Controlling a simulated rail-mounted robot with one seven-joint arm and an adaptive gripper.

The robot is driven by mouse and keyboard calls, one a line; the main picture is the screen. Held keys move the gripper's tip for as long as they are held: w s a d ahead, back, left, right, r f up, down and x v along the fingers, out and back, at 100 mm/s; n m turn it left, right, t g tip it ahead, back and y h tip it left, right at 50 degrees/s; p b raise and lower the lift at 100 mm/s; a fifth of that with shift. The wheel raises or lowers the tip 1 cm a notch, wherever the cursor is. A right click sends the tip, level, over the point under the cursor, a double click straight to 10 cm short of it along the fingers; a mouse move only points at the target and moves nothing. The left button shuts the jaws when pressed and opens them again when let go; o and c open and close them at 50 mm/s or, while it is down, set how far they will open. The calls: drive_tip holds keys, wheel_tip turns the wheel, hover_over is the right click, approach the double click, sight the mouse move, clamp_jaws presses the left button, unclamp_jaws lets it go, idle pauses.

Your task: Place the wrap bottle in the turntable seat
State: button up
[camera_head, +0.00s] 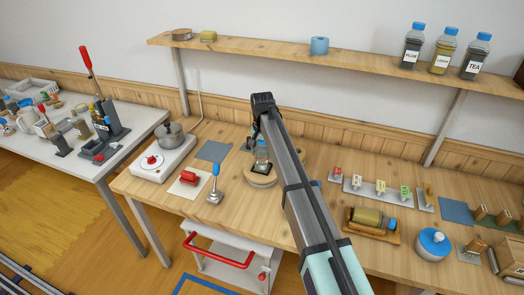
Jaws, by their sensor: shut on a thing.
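My gripper (257,134) points down over the middle of the wooden bench and is shut on a small clear bottle (262,158). The bottle is upright, with a pale blue upper part and something dark in or around its base. Below it is the round wooden turntable (259,181), partly hidden by my arm on the right. The bottle appears over the turntable's middle; I cannot tell whether its base touches the seat. The fingertips are small and partly hidden by the wrist.
A hotplate (161,160) carries a pot. A shelf (270,46) runs behind.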

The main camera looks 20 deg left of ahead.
drive_tip(key=shift+f, duration=0.2)
drive_tip(key=o, duration=1.4)
wheel_tip(320, 180, up, 12)
drive_tip(key=b, duration=0.2)
drive_tip(key=shift+r+b, duration=0.1)
drive_tip(key=shift+b, duration=0.25)
